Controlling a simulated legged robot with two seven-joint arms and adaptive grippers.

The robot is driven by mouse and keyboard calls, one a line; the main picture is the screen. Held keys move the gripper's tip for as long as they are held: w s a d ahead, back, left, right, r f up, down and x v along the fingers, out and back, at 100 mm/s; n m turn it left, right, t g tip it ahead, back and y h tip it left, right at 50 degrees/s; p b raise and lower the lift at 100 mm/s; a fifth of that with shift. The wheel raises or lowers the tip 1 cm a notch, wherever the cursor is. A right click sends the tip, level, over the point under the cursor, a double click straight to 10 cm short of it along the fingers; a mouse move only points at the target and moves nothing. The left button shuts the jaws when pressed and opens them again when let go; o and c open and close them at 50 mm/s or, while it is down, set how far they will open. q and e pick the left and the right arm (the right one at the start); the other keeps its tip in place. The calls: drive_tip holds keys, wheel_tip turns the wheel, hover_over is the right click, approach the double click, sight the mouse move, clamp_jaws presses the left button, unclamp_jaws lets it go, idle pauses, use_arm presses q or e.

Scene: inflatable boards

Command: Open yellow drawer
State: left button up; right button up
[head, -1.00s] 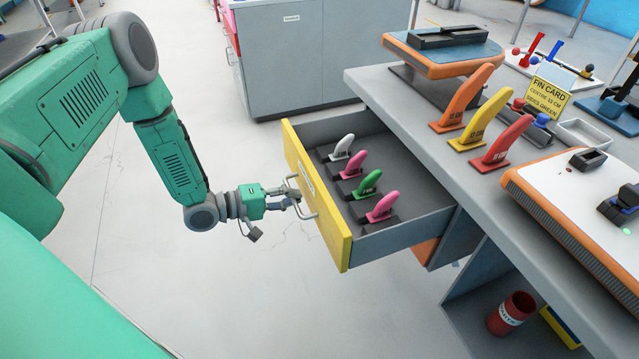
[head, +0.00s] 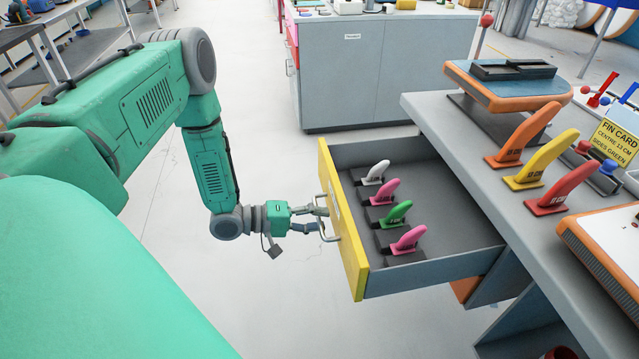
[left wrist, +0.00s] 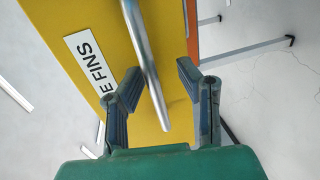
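The yellow drawer (head: 343,222) stands pulled well out from the grey workbench. Its inside shows, with white, pink and green fins in a row behind the front panel. A metal bar handle (left wrist: 148,62) sits on the yellow front, beside a white label ending in "FINS". My left gripper (head: 322,220) is at this handle. In the left wrist view, the two fingers (left wrist: 160,98) stand apart on either side of the bar, with gaps visible between bar and fingers. My right gripper is not in view.
The workbench top (head: 440,120) holds orange, yellow and red fins, a "FIN CARD" sign (head: 605,140) and boards. A grey cabinet (head: 350,80) stands behind the drawer. The floor (head: 285,310) before the drawer front is clear.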

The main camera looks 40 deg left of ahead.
use_arm(q)
drive_tip(key=shift+w+r, duration=0.1)
drive_tip(key=shift+r, duration=0.05)
drive_tip(key=shift+a, duration=0.1)
drive_tip(key=v, duration=1.2)
drive_tip(key=shift+f, duration=0.25)
